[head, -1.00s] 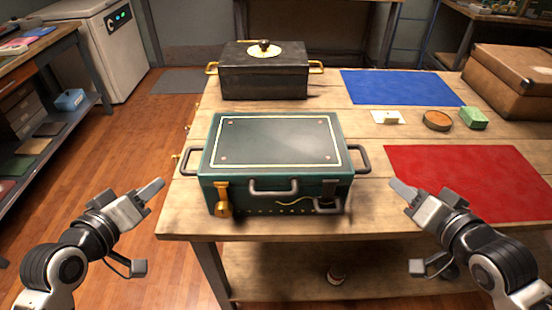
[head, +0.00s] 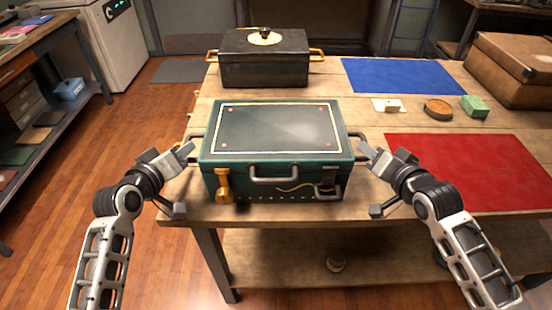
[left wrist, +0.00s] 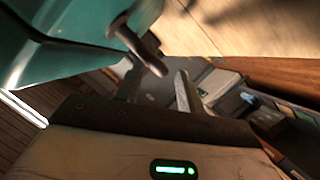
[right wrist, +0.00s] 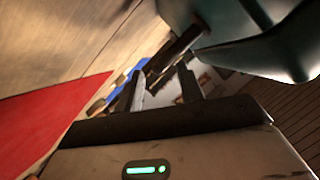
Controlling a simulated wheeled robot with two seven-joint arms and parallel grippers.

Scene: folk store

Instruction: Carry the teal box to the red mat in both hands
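The teal box (head: 270,179) sits closed on the near part of the wooden table, with a dark handle on each side. The red mat (head: 470,172) lies flat and bare to its right. My left gripper (head: 188,152) is at the left side handle (left wrist: 142,48); its fingers (left wrist: 158,88) stand apart with the handle's end near the gap. My right gripper (head: 368,154) is at the right side handle (right wrist: 176,50); its fingers (right wrist: 163,84) also stand apart around or just short of it. I cannot tell whether either touches its handle.
A black box with gold handles (head: 264,66) stands behind the teal box.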

